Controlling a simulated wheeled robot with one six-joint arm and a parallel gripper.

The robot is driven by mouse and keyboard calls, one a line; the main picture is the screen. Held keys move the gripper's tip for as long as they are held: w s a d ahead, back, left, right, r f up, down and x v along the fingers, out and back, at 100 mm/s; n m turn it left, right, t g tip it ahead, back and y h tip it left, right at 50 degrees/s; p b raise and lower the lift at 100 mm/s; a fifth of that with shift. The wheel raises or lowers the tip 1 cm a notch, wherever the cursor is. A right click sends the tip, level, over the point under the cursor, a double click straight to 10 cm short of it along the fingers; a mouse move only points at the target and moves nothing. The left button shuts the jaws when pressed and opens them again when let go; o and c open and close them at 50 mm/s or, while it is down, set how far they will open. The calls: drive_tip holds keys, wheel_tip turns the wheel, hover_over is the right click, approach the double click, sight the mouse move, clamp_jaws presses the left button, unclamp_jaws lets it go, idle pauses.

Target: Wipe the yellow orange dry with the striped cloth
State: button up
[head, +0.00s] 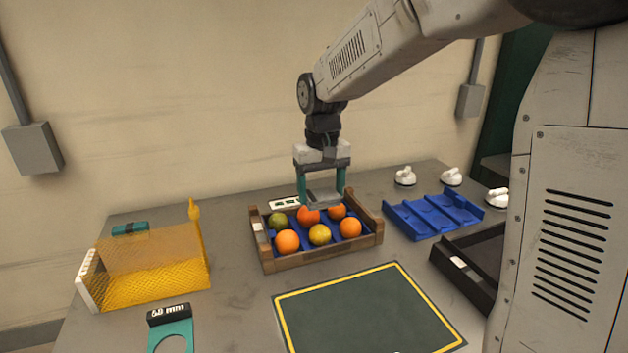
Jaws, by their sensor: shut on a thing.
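The yellow orange (319,235) sits in the front row, middle, of a wooden crate (322,258) with a blue insert. My gripper (322,190) points down above the back of the crate, its teal fingers shut on a flat grey piece that looks like the striped cloth (323,199). Stripes are too small to make out. The cloth is just above the back-row fruit and partly hides it. It looks apart from the yellow orange; I cannot tell whether it touches the fruit behind.
Several other fruits, orange ones (287,242) and a greenish one (278,221), fill the crate. A yellow mesh bin (155,275) stands left, a teal ring gauge (170,330) in front. A blue tray (432,215) and black crate (468,270) are right. The green mat (365,315) is clear.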

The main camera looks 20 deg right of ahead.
sight(316, 230)
drive_tip(key=shift+w+f, duration=0.2)
drive_tip(key=shift+f, duration=2.75)
drive_tip(key=shift+f, duration=0.5)
drive_tip(key=shift+s, duration=0.1)
drive_tip(key=shift+d, duration=0.65)
drive_tip(key=shift+s+a+f, duration=0.1)
drive_tip(key=shift+a, duration=1.25)
drive_tip(key=shift+c, duration=0.4)
drive_tip(key=shift+c, duration=0.4)
